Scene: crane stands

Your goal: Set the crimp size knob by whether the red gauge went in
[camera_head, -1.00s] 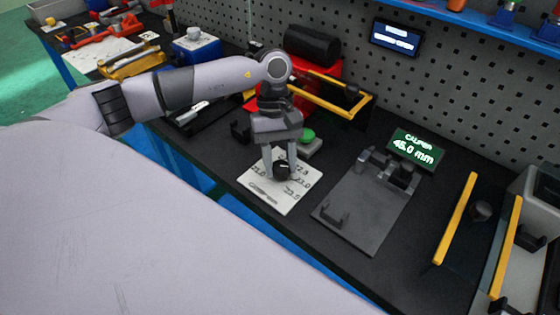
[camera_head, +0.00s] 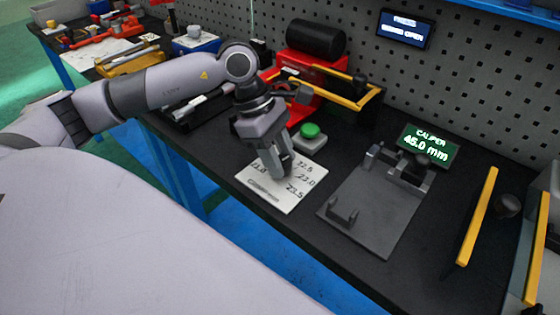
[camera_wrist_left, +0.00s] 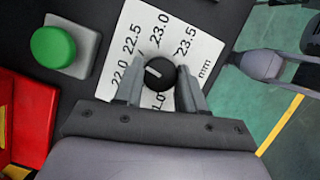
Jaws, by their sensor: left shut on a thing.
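In the head view the fingers hide the knob. The lower numbers are partly hidden by the fingers. I cannot make out a red gauge. My right gripper is not in view.
A green button (camera_head: 310,131) is close behind the plate. A red press (camera_head: 318,80) with yellow handles stands behind it. A grey fixture (camera_head: 375,212) and a lit caliper display (camera_head: 428,146) are to the right. A blue screen (camera_head: 404,28) hangs on the pegboard.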

